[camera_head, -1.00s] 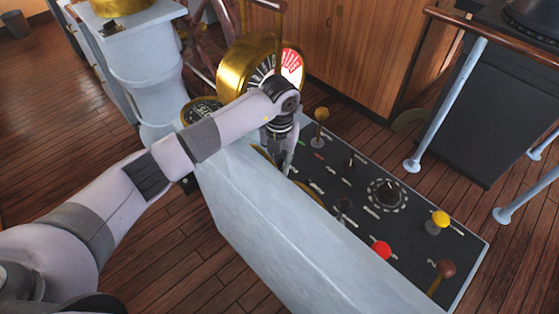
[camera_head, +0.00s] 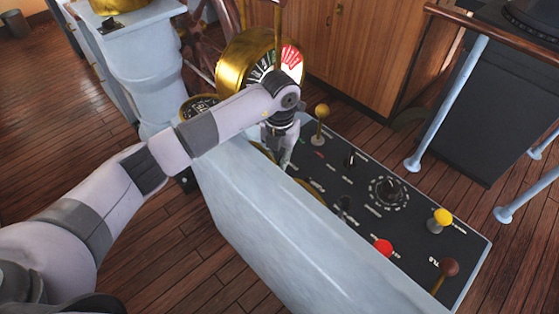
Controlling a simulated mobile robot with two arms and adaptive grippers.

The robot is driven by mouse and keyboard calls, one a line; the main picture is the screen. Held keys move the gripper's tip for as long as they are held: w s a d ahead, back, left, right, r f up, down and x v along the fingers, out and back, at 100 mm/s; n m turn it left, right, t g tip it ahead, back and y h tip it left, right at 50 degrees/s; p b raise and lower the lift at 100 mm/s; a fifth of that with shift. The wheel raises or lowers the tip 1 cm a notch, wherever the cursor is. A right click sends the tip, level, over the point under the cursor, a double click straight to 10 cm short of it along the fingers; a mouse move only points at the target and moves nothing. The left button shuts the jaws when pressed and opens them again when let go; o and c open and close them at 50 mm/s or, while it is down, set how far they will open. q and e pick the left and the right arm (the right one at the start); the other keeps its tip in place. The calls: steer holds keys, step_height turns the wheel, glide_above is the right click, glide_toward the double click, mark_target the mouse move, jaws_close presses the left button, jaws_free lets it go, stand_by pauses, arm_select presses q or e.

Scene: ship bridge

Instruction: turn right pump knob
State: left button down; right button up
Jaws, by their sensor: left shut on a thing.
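The dark sloping control panel (camera_head: 412,224) carries several small labelled knobs and levers. My left arm reaches in from the left over the pale console. My left gripper (camera_head: 281,160) points down at the panel's far left part, shut on a small knob there. The fingers and wrist hide that knob, so its turn angle and label cannot be read. Two small black knobs, one farther back (camera_head: 349,160) and one nearer (camera_head: 345,203), stand free to the right of the gripper. My right gripper is not in view.
A brass telegraph dial (camera_head: 240,60) stands close behind my wrist. The panel also has a brass-topped lever (camera_head: 321,121), a round dial knob (camera_head: 388,190), a yellow knob (camera_head: 440,220), a red button (camera_head: 383,247) and a brown-topped lever (camera_head: 446,271). A pale blue rail (camera_head: 446,105) stands beyond.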

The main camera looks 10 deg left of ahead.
arm_select(q)
steer(key=m+b, duration=0.2)
steer(key=b, duration=0.1)
steer(key=m+b, duration=0.2)
steer(key=m, duration=0.1)
steer(key=m+b, duration=0.2)
steer(key=b, duration=0.1)
steer(key=shift+s+d+f+m+b, duration=0.1)
steer(key=shift+d+f+m+b, duration=0.05)
steer(key=shift+d+m+b, duration=0.2)
steer(key=shift+s+m+b, duration=0.1)
steer(key=shift+m+b, duration=0.9)
steer(key=shift+m, duration=0.15)
steer(key=shift+r+m+b, duration=0.2)
steer(key=shift+m+b, duration=0.15)
steer(key=shift+m, duration=0.15)
steer(key=c, duration=1.7)
jaws_free()
steer(key=shift+o, duration=0.2)
